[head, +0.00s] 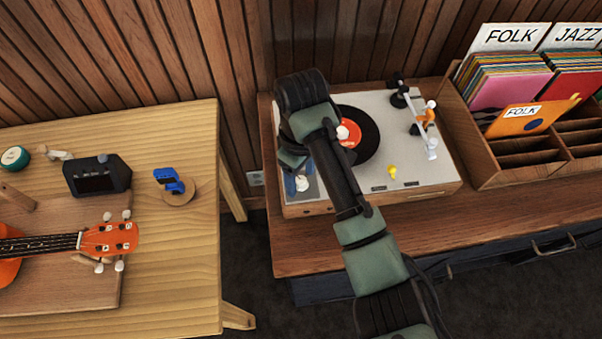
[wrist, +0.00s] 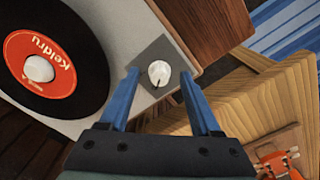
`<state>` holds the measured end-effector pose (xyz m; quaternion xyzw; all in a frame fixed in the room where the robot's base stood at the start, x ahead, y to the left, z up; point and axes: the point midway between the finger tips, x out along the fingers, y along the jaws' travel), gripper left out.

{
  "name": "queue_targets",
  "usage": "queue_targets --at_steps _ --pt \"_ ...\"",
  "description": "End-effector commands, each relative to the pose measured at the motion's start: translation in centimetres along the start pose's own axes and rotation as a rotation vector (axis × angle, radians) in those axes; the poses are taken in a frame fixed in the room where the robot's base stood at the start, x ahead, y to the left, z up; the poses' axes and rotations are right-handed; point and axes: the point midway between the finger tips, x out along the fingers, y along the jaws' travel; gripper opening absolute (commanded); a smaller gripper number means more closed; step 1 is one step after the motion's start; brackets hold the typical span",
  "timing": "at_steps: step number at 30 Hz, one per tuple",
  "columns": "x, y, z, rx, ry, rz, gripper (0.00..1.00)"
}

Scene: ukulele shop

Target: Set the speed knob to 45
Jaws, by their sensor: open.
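The speed knob (wrist: 159,73) is a small white round knob on a dark grey square plate (wrist: 157,50) at a corner of the record player (head: 385,105). A dark pointer line on it faces the bottom of the wrist view. No speed numbers are legible. My gripper (wrist: 158,76) is open, with one blue finger on each side of the knob in that view; contact cannot be made out. In the head view the knob (head: 302,184) shows by the blue fingers, at the player's front left, partly behind my arm. A black record (head: 365,125) with an orange label lies on the platter.
The tonearm (head: 418,118) stands at the player's right, with a small yellow piece (head: 392,171) near the front. A record crate (head: 485,165) is farther right. A light wooden table (head: 180,240) at left holds an orange ukulele (head: 108,238) and a blue clip-on tuner (head: 170,181).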

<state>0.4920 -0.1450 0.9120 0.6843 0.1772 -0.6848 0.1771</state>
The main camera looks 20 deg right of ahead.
Motion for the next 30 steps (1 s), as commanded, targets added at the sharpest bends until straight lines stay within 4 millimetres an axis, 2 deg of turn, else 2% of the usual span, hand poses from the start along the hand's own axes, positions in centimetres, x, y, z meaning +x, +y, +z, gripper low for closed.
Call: queue_targets --at_steps 5,16,30 --pt "0.01 0.01 0.01 0.001 0.0 0.0 0.64" --pt "-0.03 0.02 0.0 0.001 0.0 0.0 0.0" --pt "-0.33 -0.02 -0.02 0.059 0.001 -0.001 0.0"
